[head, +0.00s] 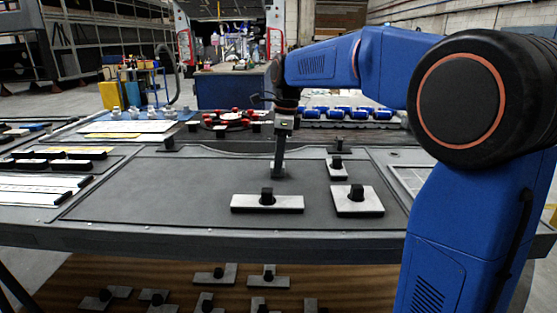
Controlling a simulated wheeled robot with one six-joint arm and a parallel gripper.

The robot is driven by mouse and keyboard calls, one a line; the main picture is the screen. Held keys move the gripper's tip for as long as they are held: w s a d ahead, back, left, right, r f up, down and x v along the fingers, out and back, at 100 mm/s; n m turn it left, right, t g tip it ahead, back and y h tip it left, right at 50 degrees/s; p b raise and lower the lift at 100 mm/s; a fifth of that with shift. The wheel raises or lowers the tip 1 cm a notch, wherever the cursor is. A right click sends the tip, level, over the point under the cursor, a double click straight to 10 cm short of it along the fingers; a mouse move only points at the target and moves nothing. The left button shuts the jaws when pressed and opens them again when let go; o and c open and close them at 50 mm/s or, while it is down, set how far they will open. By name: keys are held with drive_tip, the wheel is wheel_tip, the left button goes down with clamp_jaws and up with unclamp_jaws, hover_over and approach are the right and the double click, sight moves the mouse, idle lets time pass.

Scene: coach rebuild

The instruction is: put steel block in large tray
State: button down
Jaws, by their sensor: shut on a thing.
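My gripper (279,161) reaches down over the wide dark grey tray (160,190) in the middle of the bench. It is shut on a small grey piece, seemingly the steel block (278,171), low over the tray's right half. Whether the block touches the tray floor I cannot tell. The jaws and the block are small here, and the exact grip is unclear.
Metal plates with black knobs lie close by: a long one (285,204) in front, a squarer one (366,206) front right, a small one (337,172) to the right. Blue parts (340,113) and red-topped parts (232,119) stand behind. The tray's left half is clear.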

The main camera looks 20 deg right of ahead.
drive_tip(key=shift+f, duration=0.1)
drive_tip(key=c, duration=1.2)
unclamp_jaws()
wheel_tip(320, 180, up, 12)
drive_tip(key=d, duration=0.1)
drive_tip(key=shift+s+d, duration=0.2)
drive_tip(key=shift+s, duration=0.05)
drive_tip(key=f, duration=0.4)
drive_tip(key=a+f, duration=0.1)
drive_tip(key=f, duration=0.6)
drive_tip(key=shift+w+a+f, duration=0.2)
drive_tip(key=shift+f, duration=0.15)
